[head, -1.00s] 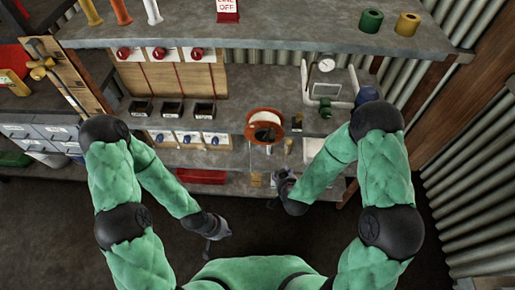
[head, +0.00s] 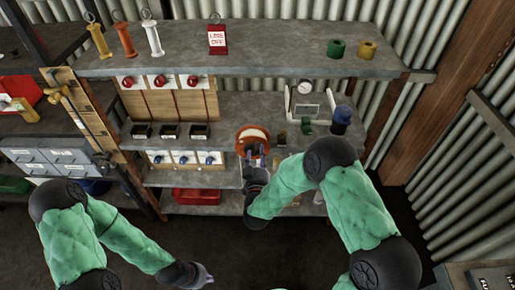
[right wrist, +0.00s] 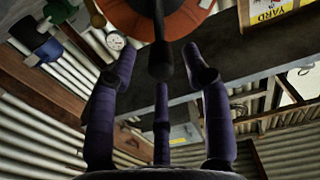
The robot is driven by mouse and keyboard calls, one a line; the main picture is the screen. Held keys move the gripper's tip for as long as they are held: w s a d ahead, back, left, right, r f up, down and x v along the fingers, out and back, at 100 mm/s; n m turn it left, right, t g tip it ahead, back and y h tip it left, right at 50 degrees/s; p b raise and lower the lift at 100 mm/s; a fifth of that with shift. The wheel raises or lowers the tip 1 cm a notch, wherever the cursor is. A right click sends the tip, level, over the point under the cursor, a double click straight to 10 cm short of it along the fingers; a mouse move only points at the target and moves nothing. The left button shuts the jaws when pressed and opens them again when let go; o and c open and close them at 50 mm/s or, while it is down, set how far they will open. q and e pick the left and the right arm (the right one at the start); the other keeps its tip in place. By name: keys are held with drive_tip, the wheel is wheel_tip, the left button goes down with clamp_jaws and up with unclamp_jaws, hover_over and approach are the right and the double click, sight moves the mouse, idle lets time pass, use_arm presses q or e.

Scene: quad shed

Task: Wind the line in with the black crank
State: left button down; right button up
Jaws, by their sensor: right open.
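An orange reel (head: 252,133) with a pale centre stands on the middle shelf; its lower part is hidden behind my right gripper (head: 255,160). In the right wrist view the orange reel (right wrist: 195,22) fills the top. The black crank (right wrist: 160,62) hangs down in front of it, its dark handle between the spread fingers of my right gripper. These fingers are open around the handle; no clear contact shows. My left gripper (head: 203,278) is low at the front, away from the shelves; its fingers are too small to judge.
On the same shelf right of the reel are a white pipe frame with a gauge (head: 304,88) and a blue-capped thing (head: 342,116). Black bins (head: 170,131) sit to the left. A red tray (head: 197,196) lies below. A red sign (head: 217,40) stands on the top shelf.

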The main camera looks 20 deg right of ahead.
sight(258, 147)
drive_tip(key=shift+x, duration=2.3)
clamp_jaws()
